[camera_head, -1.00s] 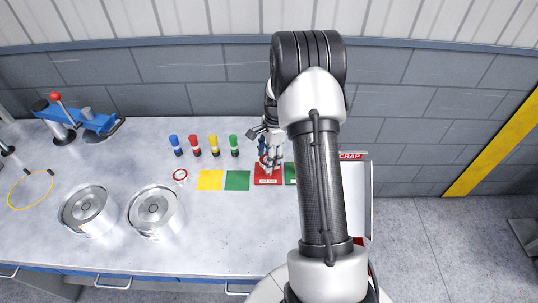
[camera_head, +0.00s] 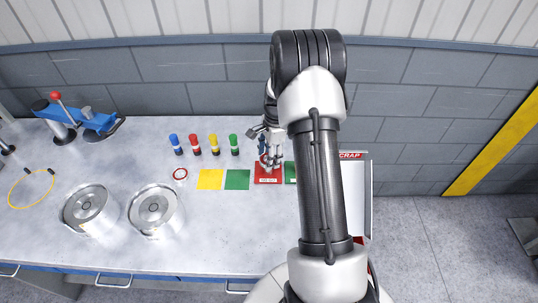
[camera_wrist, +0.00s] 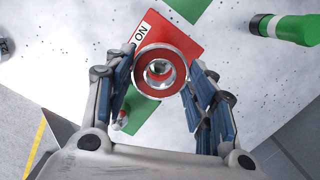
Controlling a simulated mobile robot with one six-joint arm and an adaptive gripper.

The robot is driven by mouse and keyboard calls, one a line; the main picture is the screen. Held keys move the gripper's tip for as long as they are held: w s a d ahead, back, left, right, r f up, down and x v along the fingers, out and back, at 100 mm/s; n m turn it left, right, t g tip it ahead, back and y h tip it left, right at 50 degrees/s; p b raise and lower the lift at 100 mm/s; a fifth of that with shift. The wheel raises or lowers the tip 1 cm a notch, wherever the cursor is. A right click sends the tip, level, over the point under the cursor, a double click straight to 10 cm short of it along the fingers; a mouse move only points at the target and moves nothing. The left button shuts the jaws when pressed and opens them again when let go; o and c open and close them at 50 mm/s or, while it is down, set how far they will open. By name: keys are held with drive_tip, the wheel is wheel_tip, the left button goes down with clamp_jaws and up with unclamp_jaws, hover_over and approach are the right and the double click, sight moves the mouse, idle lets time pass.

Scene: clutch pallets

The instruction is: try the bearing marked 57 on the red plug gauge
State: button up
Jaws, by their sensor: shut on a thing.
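My gripper (camera_wrist: 162,85) is shut on a metal bearing (camera_wrist: 143,66) with a red inner ring, its fingers on either side. No number is readable on it. The bearing is over a red mat (camera_wrist: 182,36) with a white label; I cannot tell whether it touches the mat. In the head view the arm partly hides the gripper (camera_head: 267,163) over the red mat (camera_head: 262,180). The red plug gauge (camera_head: 194,145) stands upright at the back, between a blue gauge (camera_head: 175,145) and a yellow one (camera_head: 214,146), apart from the gripper.
A green gauge (camera_head: 234,145) stands nearest the gripper. A red-and-white ring (camera_head: 180,174) lies beside a yellow mat (camera_head: 210,180) and a green mat (camera_head: 237,180). Two metal housings (camera_head: 154,211) stand at front left. A scrap tray (camera_head: 357,200) is at right, partly behind my arm.

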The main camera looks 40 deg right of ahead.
drive_tip(key=shift+f, duration=0.45)
idle(0.6)
drive_tip(key=o, duration=1.3)
drive_tip(key=o, duration=0.6)
drive_tip(key=shift+c, duration=0.2)
wheel_tip(320, 180, up, 9)
drive_tip(key=p, duration=0.6)
idle(0.3)
